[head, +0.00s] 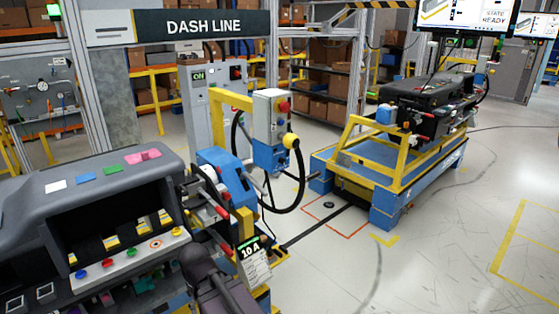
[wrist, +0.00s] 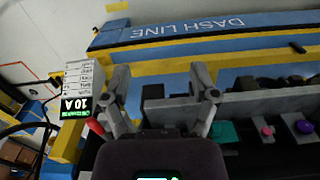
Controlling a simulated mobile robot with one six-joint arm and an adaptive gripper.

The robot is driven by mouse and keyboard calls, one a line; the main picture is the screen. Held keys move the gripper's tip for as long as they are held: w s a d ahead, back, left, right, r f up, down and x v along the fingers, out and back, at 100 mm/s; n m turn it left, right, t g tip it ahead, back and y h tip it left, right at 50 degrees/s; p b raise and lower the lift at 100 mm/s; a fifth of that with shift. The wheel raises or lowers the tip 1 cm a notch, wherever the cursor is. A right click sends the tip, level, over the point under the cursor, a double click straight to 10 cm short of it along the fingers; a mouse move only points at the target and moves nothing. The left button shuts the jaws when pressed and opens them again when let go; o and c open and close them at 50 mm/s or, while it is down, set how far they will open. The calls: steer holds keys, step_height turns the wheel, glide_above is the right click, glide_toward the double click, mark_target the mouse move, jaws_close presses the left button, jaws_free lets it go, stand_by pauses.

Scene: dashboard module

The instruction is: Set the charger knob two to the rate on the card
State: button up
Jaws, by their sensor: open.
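A small black sign reading 10 A with a green strip (head: 250,248) hangs at the right end of the dashboard module. A white sheet with small lines (head: 257,272) hangs below it. The sign shows upside down in the wrist view (wrist: 75,104), left of my gripper. My gripper (wrist: 162,88) is open and empty, with its two grey fingers apart. The dashboard module (head: 100,180) has a row of small coloured knobs on its front ledge, among them a red one (head: 107,263) and a blue one (head: 80,274). I cannot tell which is charger knob two.
A red-tipped lever (wrist: 96,127) is close to the left finger in the wrist view. Purple (wrist: 304,127) and teal (wrist: 223,131) parts lie to its right. A blue and yellow cart (head: 385,185) stands at the back right. The floor at the right is clear.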

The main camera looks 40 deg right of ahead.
steer(key=shift+c, duration=0.2)
stand_by(0.4)
steer(key=w+d+r+n+t+y, duration=0.2)
steer(key=w+d+t+y, duration=0.25)
steer(key=w+d, duration=0.4)
steer(key=m+t+h, duration=0.1)
steer(key=t+h, duration=0.2)
steer(key=t, duration=1.1)
glide_toward(284, 162)
steer(key=s, duration=0.4)
steer(key=shift+s+d+r+g, duration=0.15)
steer(key=shift+d+r+g, duration=0.05)
steer(key=shift+r+g, duration=0.05)
steer(key=w, duration=0.9)
steer(key=w+a, duration=0.1)
steer(key=w, duration=0.4)
steer(key=shift+a, duration=0.1)
